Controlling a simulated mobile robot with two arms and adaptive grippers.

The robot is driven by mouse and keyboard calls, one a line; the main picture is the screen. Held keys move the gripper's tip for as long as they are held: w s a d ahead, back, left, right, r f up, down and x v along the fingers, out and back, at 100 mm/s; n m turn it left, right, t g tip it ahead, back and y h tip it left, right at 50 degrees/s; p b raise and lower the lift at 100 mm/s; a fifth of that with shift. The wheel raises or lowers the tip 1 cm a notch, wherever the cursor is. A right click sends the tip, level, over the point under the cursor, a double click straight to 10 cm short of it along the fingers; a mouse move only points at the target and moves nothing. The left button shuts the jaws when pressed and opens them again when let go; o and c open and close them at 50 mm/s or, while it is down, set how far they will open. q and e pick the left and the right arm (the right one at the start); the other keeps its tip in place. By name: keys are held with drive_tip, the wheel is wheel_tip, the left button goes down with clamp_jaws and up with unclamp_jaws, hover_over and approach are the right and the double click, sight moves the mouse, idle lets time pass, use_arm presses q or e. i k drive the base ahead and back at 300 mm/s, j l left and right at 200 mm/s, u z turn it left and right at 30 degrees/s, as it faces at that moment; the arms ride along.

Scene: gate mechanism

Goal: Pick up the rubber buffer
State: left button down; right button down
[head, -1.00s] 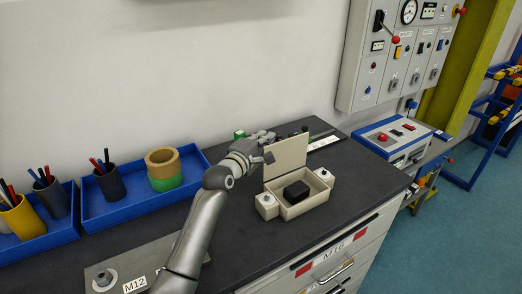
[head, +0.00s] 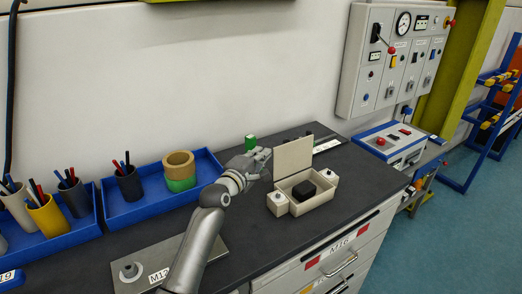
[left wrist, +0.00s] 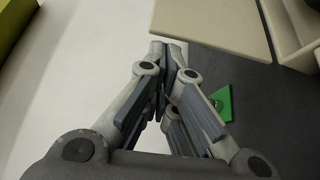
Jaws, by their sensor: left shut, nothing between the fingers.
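A black block (head: 304,190), which looks like the rubber buffer, lies inside a small beige box (head: 318,203) in the head view. The box's lid (head: 293,157) stands open at its back. My left gripper (head: 264,158) is behind and to the left of the lid, apart from the block. In the left wrist view its fingers (left wrist: 167,60) are together with nothing between them. The lid (left wrist: 210,22) and part of the box (left wrist: 288,30) show there at the upper right; the block does not. My right gripper is in neither view.
A green piece (head: 250,142) is just behind my left gripper; it also shows in the left wrist view (left wrist: 222,103). A blue tray (head: 110,213) with cups stands at the left. A control panel (head: 397,70) is on the wall. The bench right of the box is clear.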

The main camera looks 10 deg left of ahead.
sight(305, 190)
drive_tip(key=k+l, duration=0.35)
drive_tip(key=l, duration=0.15)
drive_tip(key=k+l, duration=0.4)
drive_tip(key=l, duration=0.15)
